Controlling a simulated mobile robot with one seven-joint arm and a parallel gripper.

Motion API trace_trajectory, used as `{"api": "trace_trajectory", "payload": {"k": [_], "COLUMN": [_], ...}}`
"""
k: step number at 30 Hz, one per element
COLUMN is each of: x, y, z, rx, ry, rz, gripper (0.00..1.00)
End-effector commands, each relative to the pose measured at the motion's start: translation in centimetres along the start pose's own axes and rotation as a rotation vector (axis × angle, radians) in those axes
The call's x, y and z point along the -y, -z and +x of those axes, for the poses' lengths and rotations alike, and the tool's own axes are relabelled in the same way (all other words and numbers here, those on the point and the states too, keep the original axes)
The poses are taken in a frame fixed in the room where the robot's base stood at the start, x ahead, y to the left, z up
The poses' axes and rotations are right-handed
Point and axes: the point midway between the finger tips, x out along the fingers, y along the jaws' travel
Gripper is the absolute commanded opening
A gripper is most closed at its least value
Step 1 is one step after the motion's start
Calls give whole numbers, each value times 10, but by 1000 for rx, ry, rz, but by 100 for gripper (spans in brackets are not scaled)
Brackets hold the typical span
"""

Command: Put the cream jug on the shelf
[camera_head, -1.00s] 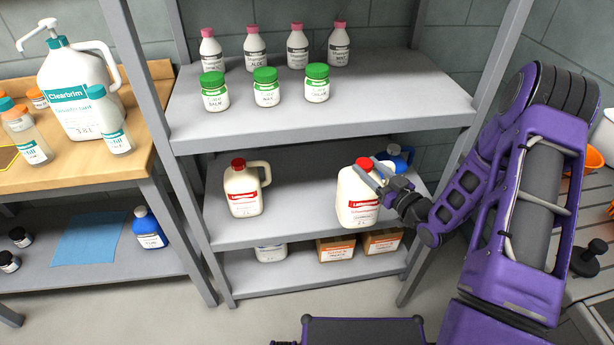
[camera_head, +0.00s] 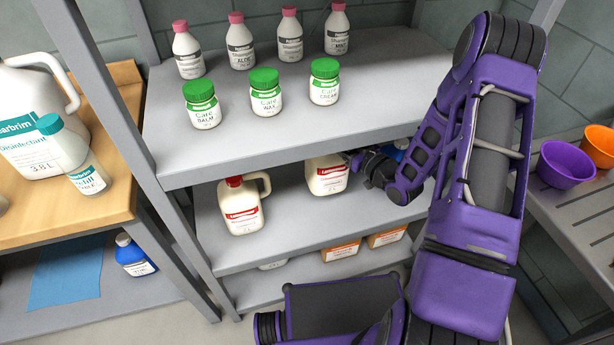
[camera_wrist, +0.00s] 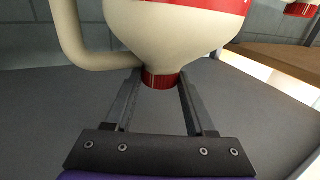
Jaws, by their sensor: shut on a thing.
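The held cream jug (camera_head: 326,178), cream with a red and white label, is over the middle shelf (camera_head: 290,232) on the right. The upper shelf's front edge hides its top in the head view. My gripper (camera_head: 354,160) is at its upper right side. In the wrist view, my gripper's fingers (camera_wrist: 161,80) are shut around the red cap of the jug (camera_wrist: 180,22), whose handle is on the left. I cannot tell whether its base touches the shelf. A second cream jug (camera_head: 241,206) with a red cap stands to its left on the same shelf.
Pink-capped bottles (camera_head: 289,36) and green-lidded jars (camera_head: 265,93) stand on the upper shelf (camera_head: 300,140) above the jugs. Orange boxes (camera_head: 341,251) are on the bottom shelf. A blue bottle (camera_head: 401,145) is behind my gripper. Bare shelf lies between the jugs.

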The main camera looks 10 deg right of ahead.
Motion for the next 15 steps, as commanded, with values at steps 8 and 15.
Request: {"api": "trace_trajectory", "payload": {"k": [8, 15], "x": [0, 0], "y": [-25, -60], "z": [0, 0], "rx": [1, -1], "ry": [0, 1], "rz": [2, 0], "gripper": [0, 0]}}
